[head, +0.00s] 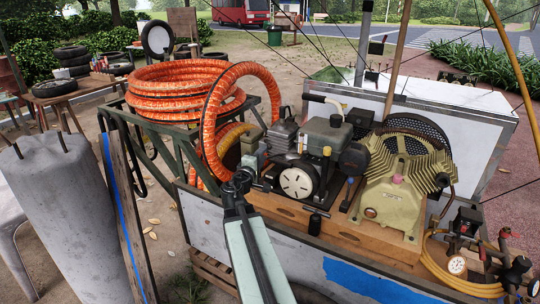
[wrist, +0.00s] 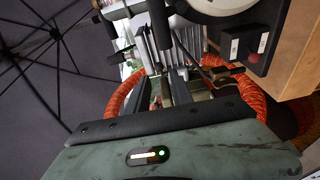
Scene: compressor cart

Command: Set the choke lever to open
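The small engine (head: 322,135), with a round white starter cover (head: 297,182), sits on the wooden deck of the cart. My gripper (head: 240,182) is at the left side of this engine, near its lower left parts. In the wrist view my gripper (wrist: 163,88) shows two dark fingers with a gap between them and nothing clearly held. A thin dark bent rod (wrist: 205,68) is just right of the fingers, apart from them as far as I can tell. I cannot tell whether it is the choke lever. The lever's position is not clear in either view.
An orange hose coil (head: 180,90) lies on a green frame, and its loop hangs close behind my gripper. The tan compressor (head: 395,190) stands right of the engine. A black panel (wrist: 243,45) with a red button is near my gripper. A grey bollard (head: 65,220) stands at left.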

